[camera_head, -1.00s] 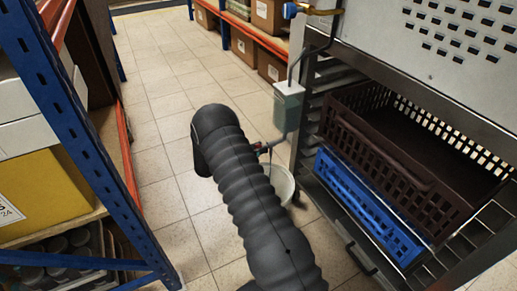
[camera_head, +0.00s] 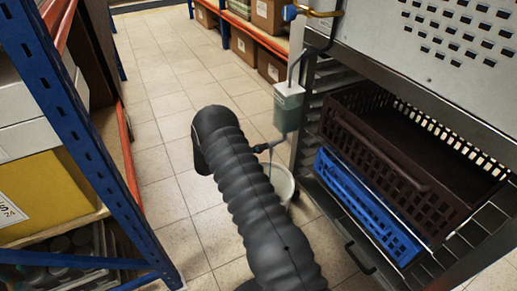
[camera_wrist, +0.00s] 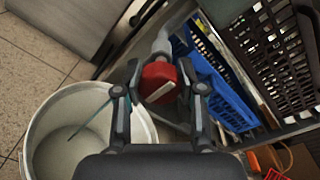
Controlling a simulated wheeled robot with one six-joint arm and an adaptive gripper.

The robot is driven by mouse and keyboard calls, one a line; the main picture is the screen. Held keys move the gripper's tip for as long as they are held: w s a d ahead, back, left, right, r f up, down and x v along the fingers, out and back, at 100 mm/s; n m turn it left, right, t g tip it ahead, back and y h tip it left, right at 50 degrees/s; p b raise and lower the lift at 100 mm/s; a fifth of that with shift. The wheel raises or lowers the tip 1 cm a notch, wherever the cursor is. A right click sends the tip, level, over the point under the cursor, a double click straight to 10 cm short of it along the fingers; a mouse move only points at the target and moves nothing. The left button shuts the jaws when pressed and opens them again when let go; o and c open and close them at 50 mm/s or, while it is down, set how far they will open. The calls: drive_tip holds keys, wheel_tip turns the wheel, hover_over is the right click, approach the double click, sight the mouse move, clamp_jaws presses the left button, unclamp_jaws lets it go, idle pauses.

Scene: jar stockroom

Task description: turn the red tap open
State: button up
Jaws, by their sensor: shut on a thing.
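The red tap (camera_wrist: 158,80) sits at the end of a grey pipe (camera_wrist: 163,45) in the wrist view. My gripper (camera_wrist: 160,84) has one finger on each side of the tap and is shut on it. A white bucket (camera_wrist: 38,150) stands below and to the left, and it also shows in the head view (camera_head: 285,187). A thin bluish line, like a liquid stream, slants down into the bucket. A greenish container (camera_head: 288,110) hangs above the tap on the rack's side. In the head view my arm hides most of my gripper and no red shows.
A rack at the right holds a dark brown crate (camera_head: 345,150) and a blue crate (camera_head: 365,205), close beside the tap. Blue-posted shelving (camera_head: 65,110) with boxes stands at the left. The tiled aisle (camera_head: 165,75) between them is clear.

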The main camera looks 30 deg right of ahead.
idle(0.3)
drive_tip(key=o, duration=1.2)
drive_tip(key=shift+d, duration=0.1)
drive_tip(key=shift+c, duration=0.2)
drive_tip(key=a, duration=1.2)
drive_tip(key=shift+s+r, duration=0.2)
drive_tip(key=shift+r, duration=0.15)
drive_tip(key=shift+a, duration=0.1)
